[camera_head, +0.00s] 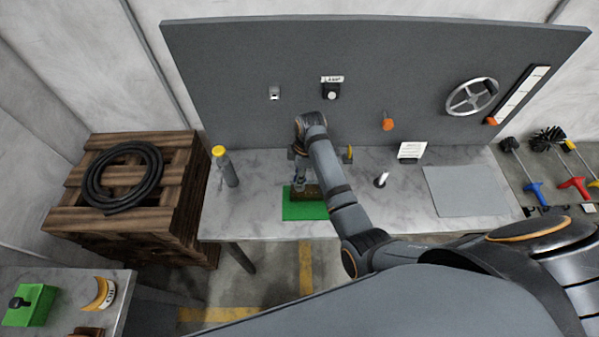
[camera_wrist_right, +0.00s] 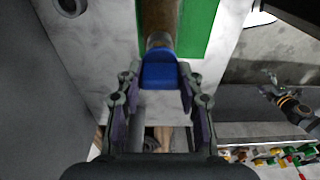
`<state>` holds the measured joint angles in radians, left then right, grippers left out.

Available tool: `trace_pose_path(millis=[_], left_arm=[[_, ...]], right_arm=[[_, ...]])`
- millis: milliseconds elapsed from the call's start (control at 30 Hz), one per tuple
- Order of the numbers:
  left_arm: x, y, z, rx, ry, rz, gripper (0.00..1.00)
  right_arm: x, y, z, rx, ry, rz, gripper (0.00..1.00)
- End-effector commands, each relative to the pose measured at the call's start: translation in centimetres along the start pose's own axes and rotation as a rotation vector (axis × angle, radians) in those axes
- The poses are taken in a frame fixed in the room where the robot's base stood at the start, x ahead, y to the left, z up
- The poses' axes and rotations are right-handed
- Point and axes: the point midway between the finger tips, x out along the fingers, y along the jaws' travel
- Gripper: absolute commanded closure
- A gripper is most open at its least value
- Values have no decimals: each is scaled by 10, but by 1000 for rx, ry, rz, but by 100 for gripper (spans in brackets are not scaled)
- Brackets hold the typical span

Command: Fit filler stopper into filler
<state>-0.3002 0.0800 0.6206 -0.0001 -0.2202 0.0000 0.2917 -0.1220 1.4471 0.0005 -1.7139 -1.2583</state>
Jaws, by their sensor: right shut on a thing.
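In the right wrist view, a blue stopper (camera_wrist_right: 160,75) sits between the fingertips of my right gripper (camera_wrist_right: 160,88), which is shut on it. I cannot tell how far the stopper is in the neck. The barrel lies on a green mat (camera_wrist_right: 198,28). In the head view, my right gripper (camera_head: 299,178) points down at the mat (camera_head: 304,212) and partly hides the barrel (camera_head: 313,196). My left gripper is not in view.
The marble-topped table (camera_head: 262,215) has free room left of the mat. A yellow-capped grey bottle (camera_head: 229,170) stands at the back left. A white upright piece (camera_head: 381,179) and a grey sheet (camera_head: 464,191) lie right. A dark panel (camera_head: 225,75) rises behind.

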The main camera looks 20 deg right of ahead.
Motion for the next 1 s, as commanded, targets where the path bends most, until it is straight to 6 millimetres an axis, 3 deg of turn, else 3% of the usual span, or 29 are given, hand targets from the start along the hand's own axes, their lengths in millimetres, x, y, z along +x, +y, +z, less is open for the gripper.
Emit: trace_pose_path(millis=[1000], left_arm=[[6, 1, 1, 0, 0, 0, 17]], right_arm=[[26, 0, 3, 0, 0, 0, 100]])
